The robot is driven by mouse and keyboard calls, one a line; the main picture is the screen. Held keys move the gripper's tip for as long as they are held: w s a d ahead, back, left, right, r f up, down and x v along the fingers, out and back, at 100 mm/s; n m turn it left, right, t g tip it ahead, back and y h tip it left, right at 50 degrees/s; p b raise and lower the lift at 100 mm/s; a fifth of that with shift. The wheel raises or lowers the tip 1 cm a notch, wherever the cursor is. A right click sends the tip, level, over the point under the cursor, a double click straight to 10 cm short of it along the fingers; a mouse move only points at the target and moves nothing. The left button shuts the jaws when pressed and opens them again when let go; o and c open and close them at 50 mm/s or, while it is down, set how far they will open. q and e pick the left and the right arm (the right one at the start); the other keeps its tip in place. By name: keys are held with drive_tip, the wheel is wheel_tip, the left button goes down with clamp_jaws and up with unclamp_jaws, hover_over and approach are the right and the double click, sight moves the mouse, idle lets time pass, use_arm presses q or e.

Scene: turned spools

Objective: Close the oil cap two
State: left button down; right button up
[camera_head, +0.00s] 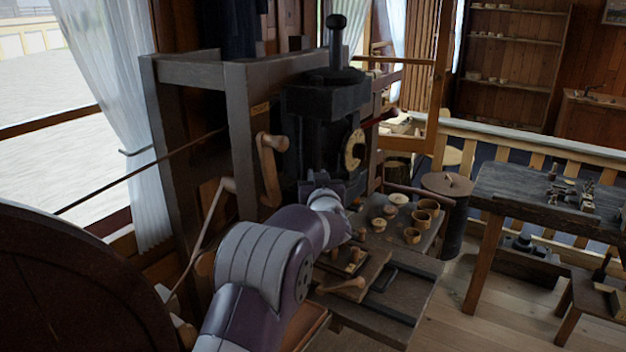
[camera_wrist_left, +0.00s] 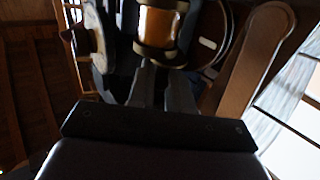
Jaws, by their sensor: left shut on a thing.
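My left arm reaches in from the bottom left of the head view to the dark lathe headstock. My left gripper (camera_head: 322,182) is at the headstock's lower front, its fingertips largely hidden by my own wrist. In the left wrist view, my left gripper (camera_wrist_left: 163,84) is shut, its two dark fingers close together at the dark lower rim of an amber, metal-banded cylinder (camera_wrist_left: 158,28). The piece between the fingers is small and dark, seemingly the oil cap, and mostly hidden. I cannot tell the lid's angle. My right gripper is in neither view.
The dark machine (camera_head: 325,110) stands in a heavy timber frame (camera_head: 240,140) close around my arm. A wooden crank (camera_head: 270,160) sticks out left of my wrist. Small wooden cups (camera_head: 412,235) stand on the bench to the right. A dark worktable (camera_head: 520,195) is farther right.

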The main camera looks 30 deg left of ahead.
use_arm(q)
drive_tip(key=n+g+y+p, duration=0.1)
drive_tip(key=p, duration=0.1)
drive_tip(key=n+g+y+p, duration=0.1)
drive_tip(key=y+p, duration=0.1)
drive_tip(key=w+r+n+g+y+p, duration=0.1)
drive_tip(key=g+p, duration=0.1)
drive_tip(key=shift+w+d+n, duration=0.1)
drive_tip(key=shift+d+n, duration=0.25)
drive_tip(key=shift+n, duration=0.05)
drive_tip(key=n+g+y+p, duration=0.2)
drive_tip(key=w+n+g+p, duration=0.1)
drive_tip(key=g, duration=0.1)
drive_tip(key=shift+d+f+y, duration=0.1)
drive_tip(key=shift+f+y, duration=0.15)
drive_tip(key=shift+y, duration=0.15)
drive_tip(key=shift+n+g, duration=0.3)
drive_tip(key=shift+g, duration=0.1)
drive_tip(key=shift+r, duration=0.1)
drive_tip(key=c, duration=1.1)
unclamp_jaws()
drive_tip(key=shift+c, duration=0.2)
drive_tip(key=shift+f, duration=0.2)
